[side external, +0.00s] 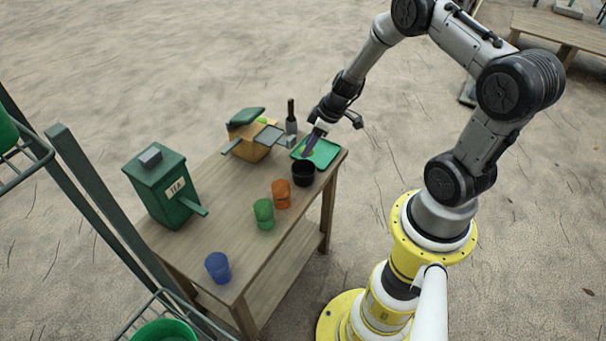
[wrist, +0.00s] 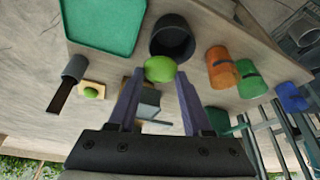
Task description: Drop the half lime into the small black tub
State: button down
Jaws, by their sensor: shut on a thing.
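The half lime (wrist: 160,69) is a rounded green piece between my fingertips in the wrist view. My gripper (wrist: 159,78) is shut on it, with one purple finger on each side. In the side view my gripper (side external: 305,152) points down over the green tray, and the lime is hard to make out there. The small black tub (side external: 303,173) stands upright at the table's near right edge, just in front of the tray. In the wrist view the tub (wrist: 172,36) lies just beyond the lime, its dark opening in sight; the lime is apart from or overlapping its rim, I cannot tell.
The green tray (side external: 325,153) lies behind the tub. Orange (side external: 281,193), green (side external: 264,213) and blue (side external: 218,266) cups line the table's near side. A dark bottle (side external: 291,120), a wooden box (side external: 250,148) with a green piece on top and a green tea box (side external: 160,190) stand farther back.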

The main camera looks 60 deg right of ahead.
jog(key=shift+c, duration=1.2)
grip_release()
jog(key=v, duration=1.4)
jog(key=shift+a+f, duration=0.1)
